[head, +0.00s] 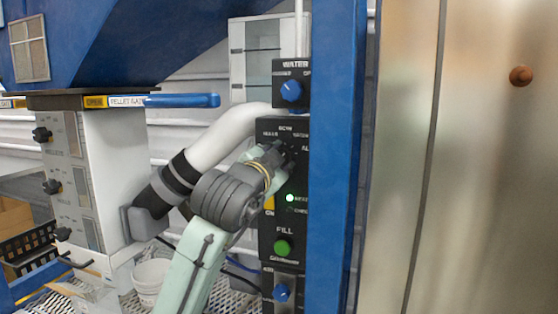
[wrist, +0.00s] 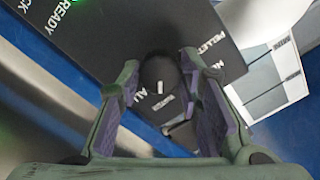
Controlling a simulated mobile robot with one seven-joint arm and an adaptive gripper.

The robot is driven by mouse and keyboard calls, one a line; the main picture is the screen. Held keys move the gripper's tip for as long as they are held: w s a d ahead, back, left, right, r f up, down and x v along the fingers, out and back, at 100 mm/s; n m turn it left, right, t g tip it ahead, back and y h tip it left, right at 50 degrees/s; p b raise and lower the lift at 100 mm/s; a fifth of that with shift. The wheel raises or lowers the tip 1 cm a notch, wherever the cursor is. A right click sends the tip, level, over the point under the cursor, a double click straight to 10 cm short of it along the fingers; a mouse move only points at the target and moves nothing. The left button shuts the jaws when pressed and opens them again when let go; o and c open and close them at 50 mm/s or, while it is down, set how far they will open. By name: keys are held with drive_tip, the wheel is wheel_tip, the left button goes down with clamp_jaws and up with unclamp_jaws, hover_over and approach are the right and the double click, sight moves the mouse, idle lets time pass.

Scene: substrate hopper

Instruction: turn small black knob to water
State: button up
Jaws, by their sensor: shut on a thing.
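The small black knob (wrist: 159,72) sits on the black control panel (head: 284,218). In the wrist view it lies between the purple-padded fingers of my gripper (wrist: 159,90), which are closed about it. A short white mark shows at the knob's lower edge in that view, towards partly covered white lettering; I cannot tell exactly which label it points at. In the head view my gripper (head: 279,153) reaches the upper part of the panel and hides the knob. A label reading PELLETS shows right of the knob in the wrist view.
Above is a WATER box with a blue knob (head: 291,91). Below are a lit green lamp (head: 290,198), a green FILL button (head: 282,247) and another blue knob (head: 281,292). A blue post (head: 335,160) stands close right of the panel. A white pipe (head: 222,138) passes behind my arm.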

drive_tip(key=o, duration=1.2)
drive_tip(key=shift+c, duration=0.2)
drive_tip(key=v, duration=1.2)
drive_tip(key=shift+a+r, duration=0.1)
